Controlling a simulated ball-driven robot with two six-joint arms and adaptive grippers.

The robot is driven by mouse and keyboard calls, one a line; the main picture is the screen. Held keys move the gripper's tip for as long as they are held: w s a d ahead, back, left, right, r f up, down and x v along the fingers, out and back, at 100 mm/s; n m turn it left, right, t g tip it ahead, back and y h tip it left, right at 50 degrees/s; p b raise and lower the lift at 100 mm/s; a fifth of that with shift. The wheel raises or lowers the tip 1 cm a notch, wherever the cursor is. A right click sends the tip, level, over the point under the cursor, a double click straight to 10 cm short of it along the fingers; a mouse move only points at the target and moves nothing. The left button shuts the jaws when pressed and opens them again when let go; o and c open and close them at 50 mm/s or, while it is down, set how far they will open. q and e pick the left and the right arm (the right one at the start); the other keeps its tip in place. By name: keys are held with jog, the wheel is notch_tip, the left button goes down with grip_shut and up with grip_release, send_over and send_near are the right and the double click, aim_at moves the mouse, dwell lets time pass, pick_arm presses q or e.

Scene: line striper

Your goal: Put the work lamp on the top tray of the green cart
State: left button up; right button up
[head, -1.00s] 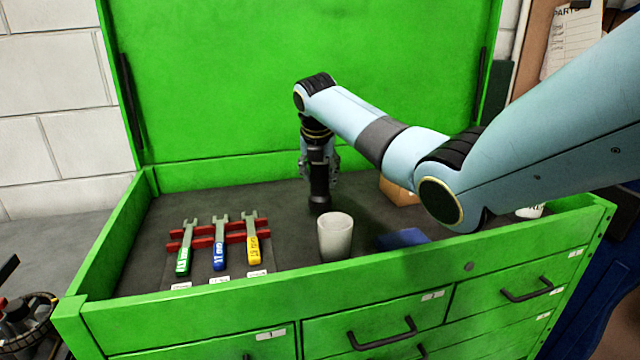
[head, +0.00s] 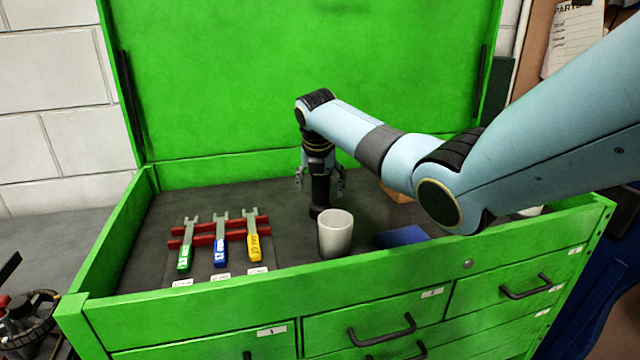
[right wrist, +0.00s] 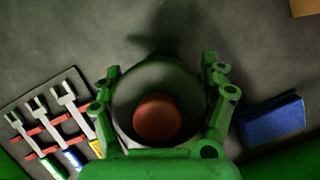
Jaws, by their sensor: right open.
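The work lamp (head: 320,192) looks like a dark upright cylinder and stands on the dark top tray of the green cart (head: 250,314), behind the white cup. My right gripper (head: 320,183) is above it and open, pointing down, with one finger on each side of the lamp and gaps between. In the right wrist view the lamp (right wrist: 157,117) shows end-on as a round dark rim with a reddish disc inside, between the spread fingers. Its upper part is hidden by the gripper in the head view. My left gripper is not in view.
The white cup (head: 335,235) stands close in front of the lamp. Wrenches with green, blue and yellow handles (head: 219,250) lie on a red rack at left. A blue block (head: 402,236) and a partly hidden cardboard box (head: 398,196) are at right. The green lid (head: 300,80) stands behind.

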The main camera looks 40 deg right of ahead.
jog(key=shift+r, duration=0.1)
jog(key=v, duration=1.2)
